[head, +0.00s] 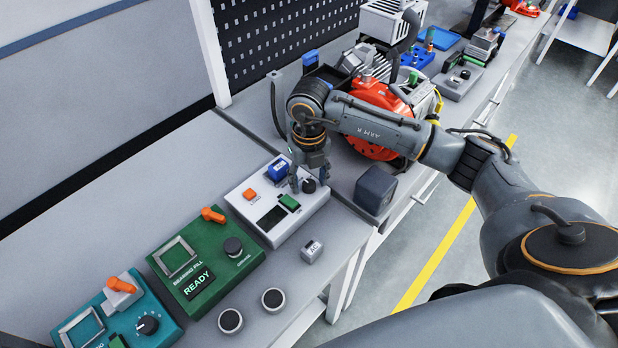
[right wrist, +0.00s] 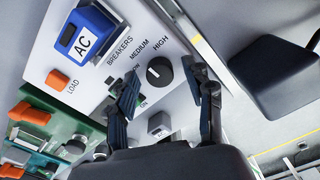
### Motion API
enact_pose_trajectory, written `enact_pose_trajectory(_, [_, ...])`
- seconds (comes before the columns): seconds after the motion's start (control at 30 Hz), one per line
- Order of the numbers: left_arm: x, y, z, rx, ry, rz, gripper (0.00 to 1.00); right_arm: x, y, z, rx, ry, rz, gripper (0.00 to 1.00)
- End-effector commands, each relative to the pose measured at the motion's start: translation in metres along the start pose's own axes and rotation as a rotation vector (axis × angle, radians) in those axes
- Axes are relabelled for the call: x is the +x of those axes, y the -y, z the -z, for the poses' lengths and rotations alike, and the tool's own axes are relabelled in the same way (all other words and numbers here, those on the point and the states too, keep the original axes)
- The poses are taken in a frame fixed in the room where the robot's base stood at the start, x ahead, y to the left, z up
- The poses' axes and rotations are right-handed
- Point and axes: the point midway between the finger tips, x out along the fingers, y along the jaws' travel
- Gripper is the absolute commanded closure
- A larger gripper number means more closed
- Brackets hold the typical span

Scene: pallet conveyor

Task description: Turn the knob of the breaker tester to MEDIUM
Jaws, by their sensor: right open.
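The breaker tester (head: 245,202) is a white panel with a blue AC block (head: 278,168), an orange LOAD button (head: 249,194) and a green switch (head: 289,202). Its black round knob (head: 309,186) is at the panel's far right corner. In the right wrist view the knob (right wrist: 159,72) shows with MEDIUM and HIGH printed beside it; a small pale mark is on its face, but its exact setting is hard to tell. My right gripper (head: 301,184) is open, pointing down at the knob; its fingers (right wrist: 167,76) appear on either side of it. Contact cannot be told. My left gripper is out of view.
A green READY panel (head: 236,278) and a teal panel (head: 163,328) stand nearer on the bench. A small grey AC block (head: 312,251) and a dark grey box (head: 375,189) are close to the tester. A red machine (head: 371,100) is behind my right arm.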

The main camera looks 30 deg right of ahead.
Motion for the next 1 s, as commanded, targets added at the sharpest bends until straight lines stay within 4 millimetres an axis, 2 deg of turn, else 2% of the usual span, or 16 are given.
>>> enact_pose_trajectory(0.17, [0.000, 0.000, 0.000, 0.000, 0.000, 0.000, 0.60, -0.018, 0.000, -0.001, 0.000, 0.003, -0.002, 0.48])
enact_pose_trajectory(0.4, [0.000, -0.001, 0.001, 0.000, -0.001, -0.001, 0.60, -0.069, 0.000, -0.002, 0.000, 0.006, -0.001, 0.48])
enact_pose_trajectory(0.6, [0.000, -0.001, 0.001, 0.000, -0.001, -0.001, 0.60, -0.104, 0.000, -0.001, 0.000, 0.004, -0.001, 0.48])
enact_pose_trajectory(0.8, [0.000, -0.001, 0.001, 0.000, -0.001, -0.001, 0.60, -0.119, 0.000, 0.000, 0.000, 0.001, 0.000, 0.48])
enact_pose_trajectory(1.0, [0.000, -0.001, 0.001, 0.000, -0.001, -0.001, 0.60, -0.120, 0.000, 0.000, 0.000, 0.001, 0.000, 0.48])
